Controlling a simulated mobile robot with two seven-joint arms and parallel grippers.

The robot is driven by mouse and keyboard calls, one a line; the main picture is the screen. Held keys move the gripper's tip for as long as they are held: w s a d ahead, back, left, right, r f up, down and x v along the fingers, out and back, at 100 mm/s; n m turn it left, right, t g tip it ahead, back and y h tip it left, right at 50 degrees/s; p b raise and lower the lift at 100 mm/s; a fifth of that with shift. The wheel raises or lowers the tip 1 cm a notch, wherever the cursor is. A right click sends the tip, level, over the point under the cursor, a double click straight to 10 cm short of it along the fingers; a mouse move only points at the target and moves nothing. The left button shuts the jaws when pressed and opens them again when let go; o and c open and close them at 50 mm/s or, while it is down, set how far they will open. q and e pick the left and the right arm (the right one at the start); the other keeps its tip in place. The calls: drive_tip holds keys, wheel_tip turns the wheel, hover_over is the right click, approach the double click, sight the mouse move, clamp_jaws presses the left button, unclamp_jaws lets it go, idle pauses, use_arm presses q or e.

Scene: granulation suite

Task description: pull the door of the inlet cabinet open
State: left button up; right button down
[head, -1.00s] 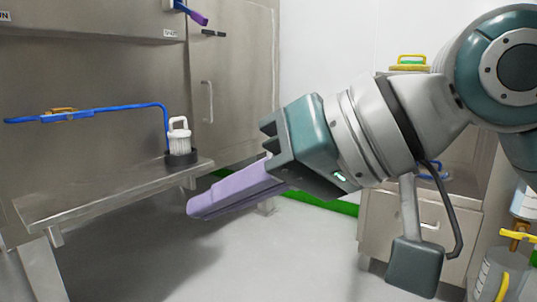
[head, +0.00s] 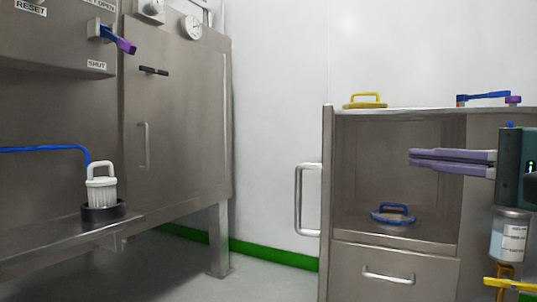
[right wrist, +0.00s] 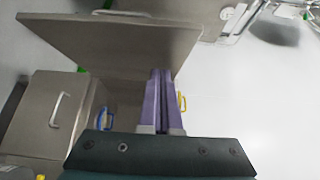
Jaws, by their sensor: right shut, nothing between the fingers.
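Two steel cabinets show in the head view, and no label I can read tells which is the inlet cabinet. The tall one at left has a shut door (head: 180,130) with a vertical handle (head: 145,146) and a black latch (head: 154,71). The low cabinet (head: 393,248) at right has an open compartment; its door (head: 327,200) stands open, nearly edge-on, with a handle (head: 299,195). My right gripper (head: 411,157) is shut and empty in front of this compartment. The right wrist view shows its purple fingers (right wrist: 159,75) and a broad steel panel (right wrist: 120,38) beyond. My left gripper is out of view.
A blue-handled disc (head: 393,214) lies in the compartment above a drawer (head: 385,274). A yellow-handled item (head: 365,101) lies on top. A bench (head: 60,240) with a white canister (head: 101,190) is at left. Floor between is clear.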

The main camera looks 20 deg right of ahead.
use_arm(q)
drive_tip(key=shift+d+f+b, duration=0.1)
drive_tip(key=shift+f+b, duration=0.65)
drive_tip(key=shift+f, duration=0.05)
use_arm(e)
drive_tip(key=w+a, duration=0.4)
drive_tip(key=w, duration=0.6)
drive_tip(key=shift+w+a, duration=0.25)
drive_tip(key=shift+w, duration=0.15)
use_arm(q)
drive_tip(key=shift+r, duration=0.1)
